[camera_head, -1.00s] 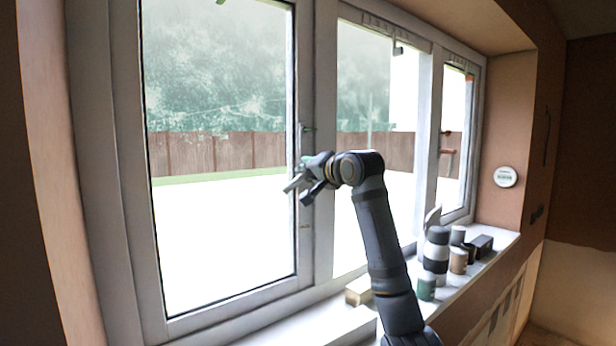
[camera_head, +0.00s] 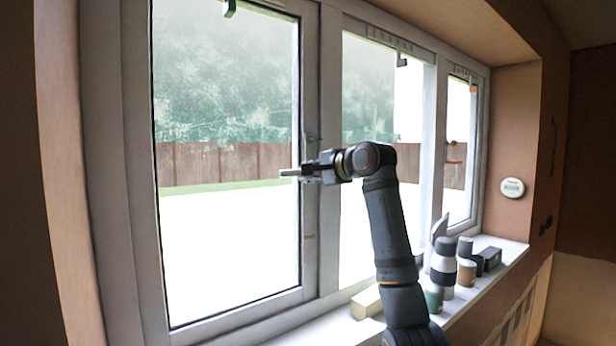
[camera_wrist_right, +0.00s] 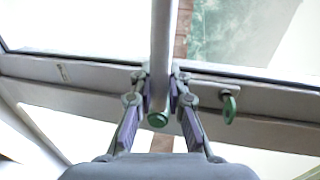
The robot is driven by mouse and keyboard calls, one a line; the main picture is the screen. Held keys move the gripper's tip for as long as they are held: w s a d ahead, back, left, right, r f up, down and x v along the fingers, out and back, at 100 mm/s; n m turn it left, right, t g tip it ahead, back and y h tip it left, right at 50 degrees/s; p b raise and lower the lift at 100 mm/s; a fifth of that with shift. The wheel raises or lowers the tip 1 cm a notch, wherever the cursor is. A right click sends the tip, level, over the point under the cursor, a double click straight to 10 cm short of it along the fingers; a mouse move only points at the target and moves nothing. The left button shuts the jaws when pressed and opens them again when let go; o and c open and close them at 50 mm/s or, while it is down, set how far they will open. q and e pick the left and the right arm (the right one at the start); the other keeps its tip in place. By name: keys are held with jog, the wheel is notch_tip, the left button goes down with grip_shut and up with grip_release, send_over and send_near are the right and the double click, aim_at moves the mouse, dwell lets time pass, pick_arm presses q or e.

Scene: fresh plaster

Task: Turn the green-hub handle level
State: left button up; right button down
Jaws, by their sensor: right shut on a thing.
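The green-hub handle (camera_wrist_right: 163,45) is a long grey bar with a green round end (camera_wrist_right: 158,119). In the wrist view it runs crosswise to the window frame and out over the glass. In the head view its grey bar (camera_head: 289,173) sticks out left from my right gripper, close to level. My right gripper (camera_head: 309,172) is shut on the bar, with one finger on each side in the wrist view (camera_wrist_right: 159,92). The hub is hidden behind the gripper in the head view. My left gripper is not in view.
A second green handle (camera_wrist_right: 229,106) sits on the same frame; in the head view a small handle (camera_head: 311,138) shows above my gripper. On the sill (camera_head: 340,325) stand a pale block (camera_head: 367,302), a striped bottle (camera_head: 443,266) and several small containers. A white round device (camera_head: 512,188) hangs at right.

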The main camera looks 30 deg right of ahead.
dwell(0.4)
jog(key=c, duration=1.3)
grip_release()
jog(key=shift+s+d, duration=0.1)
jog(key=v, duration=1.2)
jog(key=shift+r, duration=0.1)
